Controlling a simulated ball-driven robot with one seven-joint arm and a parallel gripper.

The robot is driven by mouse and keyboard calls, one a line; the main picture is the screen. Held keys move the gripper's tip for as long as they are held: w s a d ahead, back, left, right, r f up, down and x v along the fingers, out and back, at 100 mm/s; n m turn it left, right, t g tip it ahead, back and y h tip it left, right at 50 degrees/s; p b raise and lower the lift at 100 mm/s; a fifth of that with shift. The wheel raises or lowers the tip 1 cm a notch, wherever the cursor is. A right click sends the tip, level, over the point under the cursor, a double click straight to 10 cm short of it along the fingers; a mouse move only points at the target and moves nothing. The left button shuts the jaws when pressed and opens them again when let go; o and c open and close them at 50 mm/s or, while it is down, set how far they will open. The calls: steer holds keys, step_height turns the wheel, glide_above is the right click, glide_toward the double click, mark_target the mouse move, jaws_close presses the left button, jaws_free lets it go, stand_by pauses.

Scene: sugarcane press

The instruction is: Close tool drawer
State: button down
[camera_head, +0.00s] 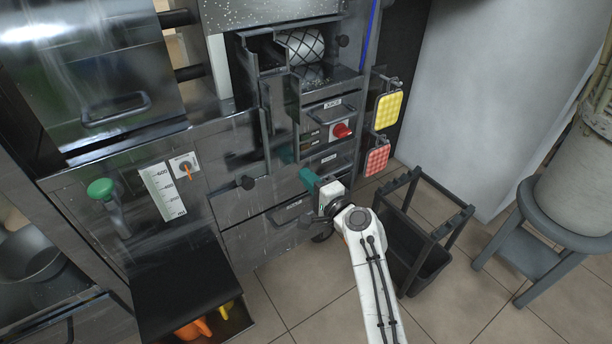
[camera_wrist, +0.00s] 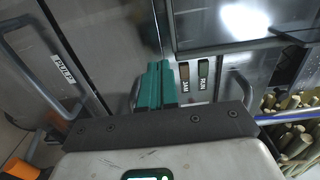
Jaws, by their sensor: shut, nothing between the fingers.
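No label reading "tool" is legible, so I cannot tell which front is the tool drawer. In the head view, a lower labelled drawer front (camera_head: 252,236) and a narrower labelled front above it (camera_head: 340,161) sit on the press. How far either stands out is unclear. My gripper (camera_head: 305,176), with teal fingers, is in front of these fronts at the end of the white arm. In the wrist view my gripper (camera_wrist: 157,84) has its fingers together and empty, between a front marked PULP (camera_wrist: 62,68) and the JAM/RUN lamps (camera_wrist: 194,75). Contact with any front cannot be told.
A black open-topped bin frame (camera_head: 428,262) stands right of my arm, with a grey stool (camera_head: 530,250) beyond. Yellow (camera_head: 387,110) and red (camera_head: 377,160) pads hang on the press side. Tiled floor is clear between.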

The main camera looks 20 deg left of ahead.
steer(key=p+v, duration=0.3)
steer(key=v, duration=0.8)
steer(key=shift+f, duration=0.1)
steer(key=s+d+f+n+g+h, duration=0.3)
steer(key=s+d+f, duration=0.3)
steer(key=s+d, duration=0.25)
steer(key=s+d+f+n+g+h, duration=0.2)
steer(key=s+d+f+n+h, duration=0.2)
steer(key=s+d+f, duration=0.5)
steer(key=s+d+r+g+h, duration=0.2)
steer(key=s+d+g+h, duration=0.15)
steer(key=s+d, duration=0.7)
steer(key=s+d+r+g+h, duration=0.2)
steer(key=s+d+h, duration=0.2)
steer(key=s+d, duration=0.6)
step_height(320, 180, up, 27)
steer(key=a+p, duration=0.1)
steer(key=p, duration=2.6)
steer(key=shift+s+p, duration=0.35)
